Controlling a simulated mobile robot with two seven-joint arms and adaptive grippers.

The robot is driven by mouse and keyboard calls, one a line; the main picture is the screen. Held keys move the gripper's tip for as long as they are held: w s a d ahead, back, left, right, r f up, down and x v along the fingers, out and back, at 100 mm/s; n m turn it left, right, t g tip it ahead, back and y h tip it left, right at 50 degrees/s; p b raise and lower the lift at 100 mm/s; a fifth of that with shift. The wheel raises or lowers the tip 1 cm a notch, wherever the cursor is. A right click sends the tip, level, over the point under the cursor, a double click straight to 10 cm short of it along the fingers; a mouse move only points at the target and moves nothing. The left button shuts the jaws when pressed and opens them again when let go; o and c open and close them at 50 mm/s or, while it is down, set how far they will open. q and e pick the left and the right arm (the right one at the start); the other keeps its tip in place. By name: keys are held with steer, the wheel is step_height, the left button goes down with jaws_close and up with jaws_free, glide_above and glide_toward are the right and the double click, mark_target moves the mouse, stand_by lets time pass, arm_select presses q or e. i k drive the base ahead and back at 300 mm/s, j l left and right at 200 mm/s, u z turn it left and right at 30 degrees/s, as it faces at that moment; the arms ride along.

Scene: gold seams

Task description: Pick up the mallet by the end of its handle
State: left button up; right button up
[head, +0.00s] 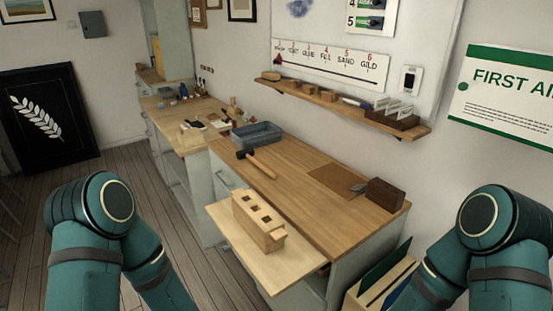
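The mallet (262,166) lies on the wooden worktop (290,200) in the head view. Its dark head (244,153) points to the upper left, close to a blue-grey tray. Its light wooden handle runs toward the lower right, with the end at about the middle of the worktop. Nothing covers the mallet. Teal links of my two arms show at the lower left and lower right, well apart from the mallet. Neither of my grippers is in the picture.
The blue-grey tray (257,132) stands behind the mallet. A wooden block with holes (258,220) sits on a lower pull-out board (290,268) in front. A dark brown block (385,194) stands at the worktop's right end. A wall shelf (340,104) hangs above. Worktop right of the handle is clear.

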mark_target(248, 153)
steer(key=j+z, duration=0.1)
steer(key=z, duration=0.35)
steer(key=j+z, duration=0.15)
steer(key=z, duration=0.3)
steer(key=j+z, duration=0.1)
steer(key=z, duration=0.35)
steer(key=j+z, duration=0.4)
steer(key=k+j+z, duration=0.2)
steer(key=j+z, duration=0.15)
steer(key=k+j, duration=0.15)
steer(key=j, duration=0.2)
steer(key=k+j+z, duration=0.1)
steer(key=j, duration=0.2)
steer(key=k+j+z, duration=0.1)
steer(key=j, duration=0.25)
